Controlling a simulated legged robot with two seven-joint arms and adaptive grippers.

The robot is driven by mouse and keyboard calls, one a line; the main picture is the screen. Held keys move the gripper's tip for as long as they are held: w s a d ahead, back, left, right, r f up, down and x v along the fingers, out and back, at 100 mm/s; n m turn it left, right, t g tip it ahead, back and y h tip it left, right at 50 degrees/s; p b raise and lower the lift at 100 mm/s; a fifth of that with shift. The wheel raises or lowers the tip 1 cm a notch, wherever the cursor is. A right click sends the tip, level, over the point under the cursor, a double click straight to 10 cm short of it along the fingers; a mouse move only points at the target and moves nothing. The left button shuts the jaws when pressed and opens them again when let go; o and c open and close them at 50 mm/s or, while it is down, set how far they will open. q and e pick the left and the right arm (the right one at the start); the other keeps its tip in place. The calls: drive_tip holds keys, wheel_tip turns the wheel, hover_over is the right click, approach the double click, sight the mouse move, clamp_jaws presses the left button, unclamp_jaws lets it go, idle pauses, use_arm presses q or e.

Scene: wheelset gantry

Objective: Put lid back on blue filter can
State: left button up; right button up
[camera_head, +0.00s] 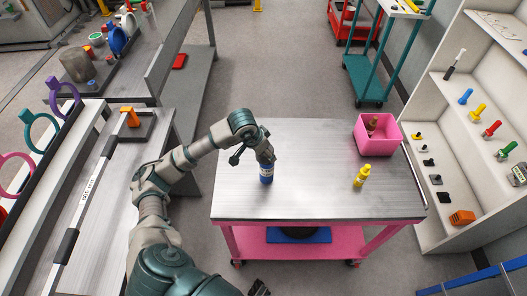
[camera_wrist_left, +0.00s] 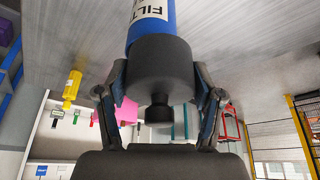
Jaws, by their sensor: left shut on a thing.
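The blue filter can (camera_head: 266,178) stands upright on the metal-topped cart, left of its middle. It has a white label, and its blue side also shows in the left wrist view (camera_wrist_left: 152,38). The dark grey round lid (camera_wrist_left: 160,65) with a knob is at the can's top end. No gap shows between them, but I cannot tell if the lid is fully seated. My left gripper (camera_head: 266,160) is above the can, with its fingers shut on the lid's sides. A dark tip (camera_head: 258,288) at the bottom edge may be my right gripper; its state is unclear.
The pink-framed cart (camera_head: 320,200) has free room around the can. A yellow bottle (camera_head: 362,175) stands to the right, and a pink bin (camera_head: 365,138) holding a brown bottle is at the back right. Shelves (camera_head: 445,190) flank the cart's right; a workbench (camera_head: 150,170) lies left.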

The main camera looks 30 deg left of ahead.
use_arm(q)
drive_tip(key=shift+d+r, duration=0.1)
drive_tip(key=shift+d, duration=0.25)
drive_tip(key=shift+a, duration=0.1)
drive_tip(key=shift+a, duration=0.5)
drive_tip(key=shift+d, duration=0.65)
drive_tip(key=shift+a+b, duration=0.15)
drive_tip(key=shift+b, duration=0.25)
drive_tip(key=shift+a+f, duration=0.2)
drive_tip(key=shift+a, duration=0.05)
drive_tip(key=shift+d, duration=0.4)
